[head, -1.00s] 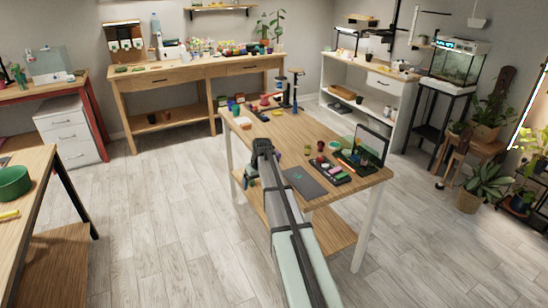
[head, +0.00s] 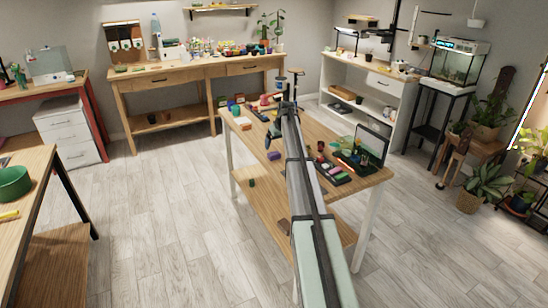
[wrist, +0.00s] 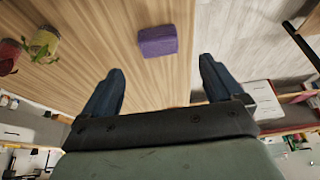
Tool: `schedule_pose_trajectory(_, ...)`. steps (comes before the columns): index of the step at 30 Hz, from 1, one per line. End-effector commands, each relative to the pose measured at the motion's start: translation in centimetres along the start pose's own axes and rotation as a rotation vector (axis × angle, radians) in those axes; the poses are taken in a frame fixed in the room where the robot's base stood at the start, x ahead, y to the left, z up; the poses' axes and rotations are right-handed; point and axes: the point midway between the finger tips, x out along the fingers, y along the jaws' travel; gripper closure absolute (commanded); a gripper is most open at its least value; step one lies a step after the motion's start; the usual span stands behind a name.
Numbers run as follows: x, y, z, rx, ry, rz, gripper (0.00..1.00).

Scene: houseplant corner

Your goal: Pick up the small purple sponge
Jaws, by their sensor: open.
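The small purple sponge (wrist: 157,41) is a block on the wooden table top, and it shows whole in the wrist view. In the head view the sponge (head: 273,156) lies near the table's left edge, just left of my arm. My gripper (wrist: 162,65) is open with nothing between its fingers. The sponge appears beyond the fingertips, apart from them, between their lines. In the head view my gripper (head: 269,142) shows as a dark shape just above the sponge in the picture; its fingertips are too small to make out.
A reddish jar (wrist: 10,52) and a yellow-green jar (wrist: 45,42) stand left of the sponge in the wrist view. The table edge is close on its right. A black tray with coloured blocks (head: 333,172) and an upright dark-framed panel (head: 371,145) stand right of my arm.

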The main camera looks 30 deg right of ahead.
Motion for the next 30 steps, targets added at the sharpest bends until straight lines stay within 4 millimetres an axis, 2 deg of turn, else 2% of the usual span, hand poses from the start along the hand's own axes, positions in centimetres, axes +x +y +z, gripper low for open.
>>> schedule_pose_trajectory(1, 1.0, 0.0, -0.1, 0.0, -0.002, -0.001, 0.06)
schedule_pose_trajectory(3, 1.9, 0.0, -0.1, 0.0, 0.0, 0.0, 0.06)
schedule_pose_trajectory(11, 3.3, 0.0, 0.1, 0.0, -0.001, 0.0, 0.06)
schedule_pose_trajectory(21, 7.3, 0.1, 0.2, 0.0, -0.001, 0.0, 0.06)
schedule_pose_trajectory(30, 7.9, 0.1, 0.3, 0.0, 0.001, 0.0, 0.06)
